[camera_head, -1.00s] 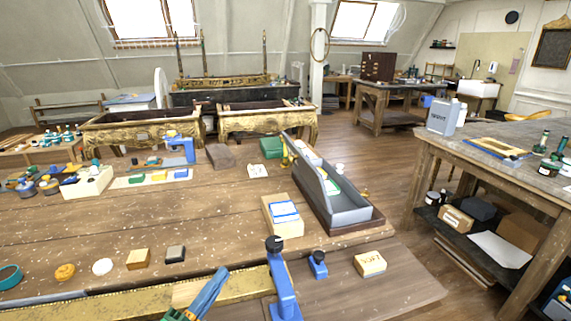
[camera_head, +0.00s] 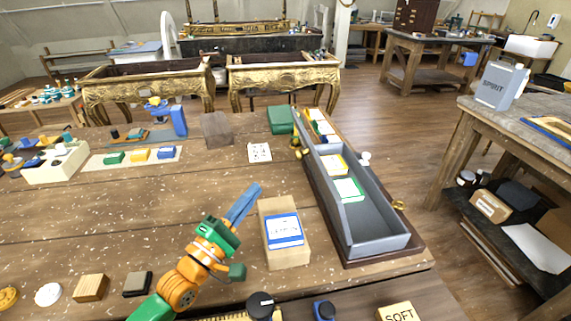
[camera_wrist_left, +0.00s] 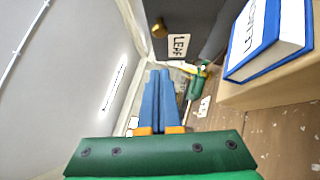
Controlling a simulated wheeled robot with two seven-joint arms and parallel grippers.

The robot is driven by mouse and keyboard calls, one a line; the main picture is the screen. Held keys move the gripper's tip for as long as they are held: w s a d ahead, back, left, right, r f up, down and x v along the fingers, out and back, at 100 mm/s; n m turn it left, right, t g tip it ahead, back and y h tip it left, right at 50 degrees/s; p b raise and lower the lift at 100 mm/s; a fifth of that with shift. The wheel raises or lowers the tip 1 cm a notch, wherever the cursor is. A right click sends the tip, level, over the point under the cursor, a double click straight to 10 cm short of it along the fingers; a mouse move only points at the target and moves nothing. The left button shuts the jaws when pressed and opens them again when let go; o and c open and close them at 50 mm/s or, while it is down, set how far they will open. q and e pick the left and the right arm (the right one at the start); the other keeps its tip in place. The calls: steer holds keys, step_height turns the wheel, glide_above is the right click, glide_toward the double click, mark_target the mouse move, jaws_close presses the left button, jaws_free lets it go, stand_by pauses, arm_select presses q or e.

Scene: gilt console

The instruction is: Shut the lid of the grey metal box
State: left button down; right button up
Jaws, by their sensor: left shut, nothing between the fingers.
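The grey metal box (camera_head: 378,235) stands long-ways on the right part of the bench, with paper packets inside it. Its lid (camera_head: 322,190) is open, standing nearly upright along the box's left side and seen almost edge-on. Brass knobs (camera_head: 296,148) show at the lid's far left side. In the left wrist view, the lid's dark grey outer face (camera_wrist_left: 205,22) carries a brass knob and a LEAF label. My left gripper (camera_head: 254,188) is shut and empty, left of the lid and apart from it; its blue fingers (camera_wrist_left: 160,72) also show in the wrist view. My right gripper is not in view.
A wooden block (camera_head: 287,258) with a blue-edged book (camera_head: 285,231) stands between my left gripper and the box. A small white card (camera_head: 260,152), a green box (camera_head: 281,120) and a brown block (camera_head: 216,129) lie farther back.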

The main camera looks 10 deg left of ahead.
arm_select(q)
steer(key=x, duration=0.2)
steer(key=b+x, duration=0.1)
steer(key=x, duration=0.3)
steer(key=shift+w+f, duration=0.3)
steer(key=shift+w, duration=0.05)
steer(key=d, duration=0.1)
steer(key=w+d+r, duration=0.1)
steer(key=d+p, duration=0.1)
steer(key=shift+w+d+r, duration=0.2)
steer(key=shift+d+r, duration=0.1)
steer(key=shift+r, duration=0.1)
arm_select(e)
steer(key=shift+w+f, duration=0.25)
arm_select(q)
steer(key=shift+w+f, duration=0.1)
steer(key=shift+w, duration=0.05)
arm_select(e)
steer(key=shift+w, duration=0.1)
